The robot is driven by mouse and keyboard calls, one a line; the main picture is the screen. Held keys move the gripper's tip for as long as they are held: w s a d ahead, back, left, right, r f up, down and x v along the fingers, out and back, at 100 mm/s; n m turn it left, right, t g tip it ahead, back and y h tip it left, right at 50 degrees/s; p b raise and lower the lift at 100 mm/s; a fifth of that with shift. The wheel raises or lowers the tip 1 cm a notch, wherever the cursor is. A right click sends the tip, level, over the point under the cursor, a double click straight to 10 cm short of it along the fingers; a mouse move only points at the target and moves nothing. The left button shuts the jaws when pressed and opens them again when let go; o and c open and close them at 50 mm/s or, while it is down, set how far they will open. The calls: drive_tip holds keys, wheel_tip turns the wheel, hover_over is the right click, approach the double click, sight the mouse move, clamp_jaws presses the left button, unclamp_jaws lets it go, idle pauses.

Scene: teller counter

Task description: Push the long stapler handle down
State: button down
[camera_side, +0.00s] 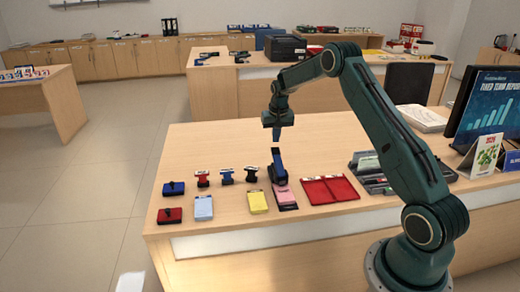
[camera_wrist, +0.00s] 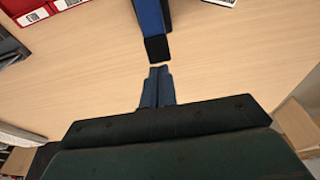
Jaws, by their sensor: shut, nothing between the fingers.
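The long stapler (camera_side: 278,168) is blue and black and sits on the light wood counter, behind a pink pad. Its blue handle stands raised and slopes upward. In the wrist view the stapler's blue handle (camera_wrist: 149,17) with its black end (camera_wrist: 157,47) shows at the top centre. My gripper (camera_side: 276,138) points down just above the handle's upper end, with a small gap seen in the side view. In the wrist view my gripper's fingers (camera_wrist: 158,73) are shut together, empty, close to the black end. The stapler's base is hidden in the wrist view.
A red folder (camera_side: 329,190) lies right of the stapler. A yellow pad (camera_side: 257,202), a light blue pad (camera_side: 203,208), stamps and ink pads lie to its left. A grey tray (camera_side: 370,170) stands farther right. The counter behind the stapler is clear.

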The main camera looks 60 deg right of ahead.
drive_tip(key=shift+r, duration=1.05)
drive_tip(key=shift+a+r, duration=0.3)
drive_tip(key=shift+r, duration=0.1)
drive_tip(key=s+a+r+n+t, duration=0.1)
drive_tip(key=s+a+r, duration=0.3)
drive_tip(key=a+r, duration=0.3)
drive_tip(key=s+a+r+n, duration=0.2)
drive_tip(key=s+a+r, duration=0.2)
drive_tip(key=a+r, duration=0.2)
drive_tip(key=s+a+r+n+t, duration=0.1)
drive_tip(key=s+a+r, duration=0.2)
drive_tip(key=a+r, duration=0.4)
drive_tip(key=s+a+n, duration=0.1)
drive_tip(key=s+a, duration=0.3)
drive_tip(key=s, duration=0.4)
drive_tip(key=s+a+n+t+y, duration=0.1)
drive_tip(key=s+a, duration=0.3)
drive_tip(key=s, duration=0.4)
drive_tip(key=s+a+n+t, duration=0.1)
drive_tip(key=s+a+n, duration=0.2)
drive_tip(key=s, duration=0.4)
drive_tip(key=shift+s+a+f+y, duration=0.3)
drive_tip(key=shift+s+a, duration=0.1)
drive_tip(key=shift+a, duration=0.2)
